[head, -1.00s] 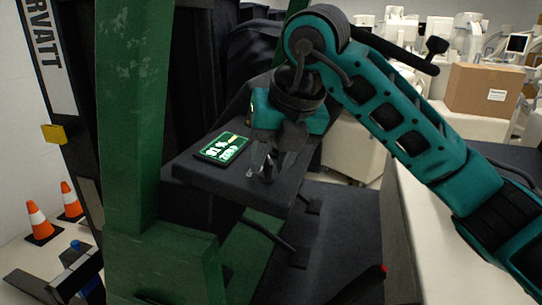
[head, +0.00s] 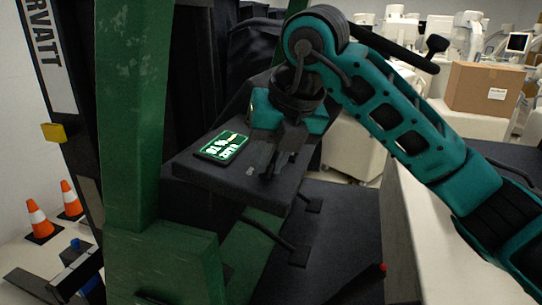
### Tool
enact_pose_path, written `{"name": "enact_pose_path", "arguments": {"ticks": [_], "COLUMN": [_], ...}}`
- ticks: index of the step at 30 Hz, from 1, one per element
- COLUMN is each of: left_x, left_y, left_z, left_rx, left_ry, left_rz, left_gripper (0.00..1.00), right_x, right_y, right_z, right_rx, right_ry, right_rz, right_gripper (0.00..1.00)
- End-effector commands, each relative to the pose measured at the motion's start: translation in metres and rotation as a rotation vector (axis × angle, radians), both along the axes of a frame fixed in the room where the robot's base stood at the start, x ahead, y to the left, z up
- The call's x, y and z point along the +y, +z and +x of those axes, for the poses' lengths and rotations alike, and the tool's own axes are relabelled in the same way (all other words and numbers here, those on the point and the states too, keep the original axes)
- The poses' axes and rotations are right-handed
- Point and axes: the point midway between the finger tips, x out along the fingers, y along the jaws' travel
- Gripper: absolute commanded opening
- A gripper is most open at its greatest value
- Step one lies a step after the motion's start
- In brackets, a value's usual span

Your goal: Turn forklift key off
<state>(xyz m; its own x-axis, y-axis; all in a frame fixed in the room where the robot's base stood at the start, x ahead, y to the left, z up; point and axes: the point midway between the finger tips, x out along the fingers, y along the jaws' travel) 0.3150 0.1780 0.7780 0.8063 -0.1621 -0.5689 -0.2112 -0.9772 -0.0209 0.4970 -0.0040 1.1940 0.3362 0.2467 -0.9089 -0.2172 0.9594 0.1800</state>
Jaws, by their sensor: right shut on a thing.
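The forklift's black control panel (head: 215,176) has a lit green display (head: 221,147) on its top. My right gripper (head: 270,174) points down onto the panel, to the right of the display. Its dark fingers are shut on the forklift key, which they hide almost wholly, so I cannot tell the key's angle. A small light mark (head: 250,171) shows on the panel just left of the fingertips. My left gripper is not in view.
A green forklift post (head: 133,110) stands left of the panel. Pedals (head: 300,255) sit below it. A pale cart or counter (head: 425,240) is at the right, a cardboard box (head: 485,88) behind it. Orange cones (head: 39,220) stand at far left.

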Motion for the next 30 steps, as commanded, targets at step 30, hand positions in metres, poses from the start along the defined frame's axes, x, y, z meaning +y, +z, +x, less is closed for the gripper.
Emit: {"name": "enact_pose_path", "arguments": {"ticks": [30], "left_x": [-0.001], "left_y": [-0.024], "left_z": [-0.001], "left_rx": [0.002], "left_ry": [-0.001], "left_rz": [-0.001], "left_gripper": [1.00], "right_x": [-0.003], "right_y": [0.001], "right_z": [0.003], "right_rx": [-0.150], "right_ry": [0.720], "right_rz": [-0.047], "right_gripper": [0.00]}}
